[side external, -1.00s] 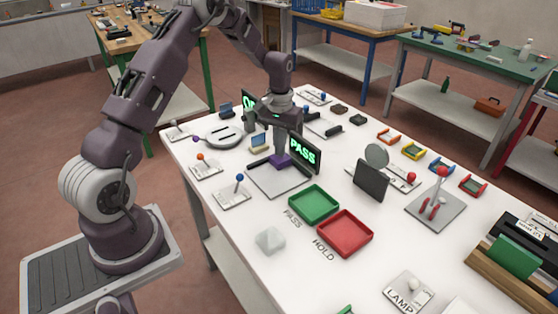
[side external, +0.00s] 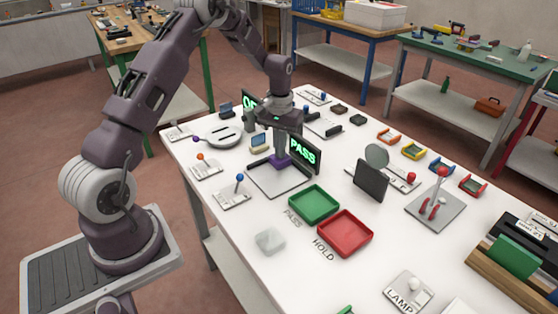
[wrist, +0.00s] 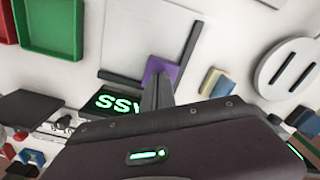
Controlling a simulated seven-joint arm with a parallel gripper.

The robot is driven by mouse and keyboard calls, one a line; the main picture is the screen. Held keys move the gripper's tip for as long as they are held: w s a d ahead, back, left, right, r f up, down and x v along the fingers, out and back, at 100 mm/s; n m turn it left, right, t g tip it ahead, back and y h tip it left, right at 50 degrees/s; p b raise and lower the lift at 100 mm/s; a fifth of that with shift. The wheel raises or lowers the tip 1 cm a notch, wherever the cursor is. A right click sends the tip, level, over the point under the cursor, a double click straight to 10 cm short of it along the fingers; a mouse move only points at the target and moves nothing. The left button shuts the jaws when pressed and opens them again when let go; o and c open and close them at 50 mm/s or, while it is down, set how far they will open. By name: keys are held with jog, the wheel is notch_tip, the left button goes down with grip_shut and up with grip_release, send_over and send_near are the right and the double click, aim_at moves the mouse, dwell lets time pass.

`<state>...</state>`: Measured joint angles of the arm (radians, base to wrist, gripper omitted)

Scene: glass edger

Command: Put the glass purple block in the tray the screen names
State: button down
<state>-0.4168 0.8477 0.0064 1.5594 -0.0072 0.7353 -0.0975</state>
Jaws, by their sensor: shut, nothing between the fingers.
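The purple block (side external: 279,161) sits at the back corner of a grey plate (side external: 281,180) with dark edge bars. It also shows in the wrist view (wrist: 161,70), partly hidden by my fingers. My gripper (side external: 282,153) is shut and points down at the block, its fingertips at or just above it; I cannot tell whether they touch. The screen (side external: 304,154) beside the plate reads PASS in green. The green tray (side external: 314,204) stands by the PASS label and the red tray (side external: 345,233) by the HOLD label; both look empty.
A clear whitish block (side external: 270,240) lies in front of the trays. A round slotted disc (side external: 223,136) and lever plates (side external: 232,195) stand left of the grey plate. A dark panel (side external: 370,181) stands right of the trays.

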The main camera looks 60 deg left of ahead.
jog(key=shift+s+d+f, duration=0.1)
jog(key=shift+s+d, duration=0.15)
jog(key=shift+s+d, duration=0.25)
jog(key=shift+s+d, duration=0.15)
jog(key=shift+s+d, duration=0.35)
jog(key=shift+s+d, duration=0.2)
jog(key=shift+s, duration=0.05)
jog(key=shift+s+d, duration=0.5)
jog(key=shift+s+d+f, duration=0.1)
jog(key=shift+s+d, duration=0.05)
dwell(0.4)
notch_tip(320, 180, up, 8)
dwell(0.7)
